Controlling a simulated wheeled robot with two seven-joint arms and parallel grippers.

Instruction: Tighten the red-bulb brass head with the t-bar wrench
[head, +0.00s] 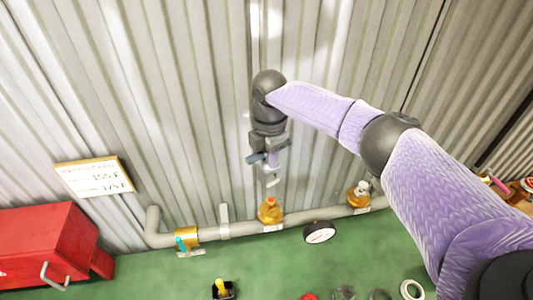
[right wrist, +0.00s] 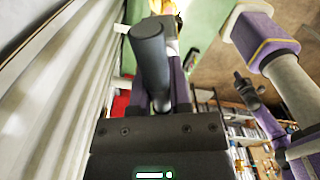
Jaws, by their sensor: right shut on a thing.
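My right gripper (head: 268,163) points down in front of the corrugated wall. It is shut on the t-bar wrench, whose dark bar (head: 257,158) sticks out to the left and whose pale lower end (head: 272,181) hangs below. The bar (right wrist: 151,62) lies between the purple fingers in the right wrist view. A brass head (head: 270,211) with a reddish top stands on the pipe, below the wrench and apart from it. Another brass head (head: 358,197) with a pale top stands further right. A dark end of my other arm (right wrist: 246,91) shows small in the right wrist view; its jaws are unclear.
The grey pipe (head: 244,228) runs low along the wall, with a teal-handled brass valve (head: 187,238) at left. A round gauge (head: 319,232) is near the pipe. A red cabinet (head: 45,245) and a sign (head: 94,177) are left. Several small items lie on the green floor.

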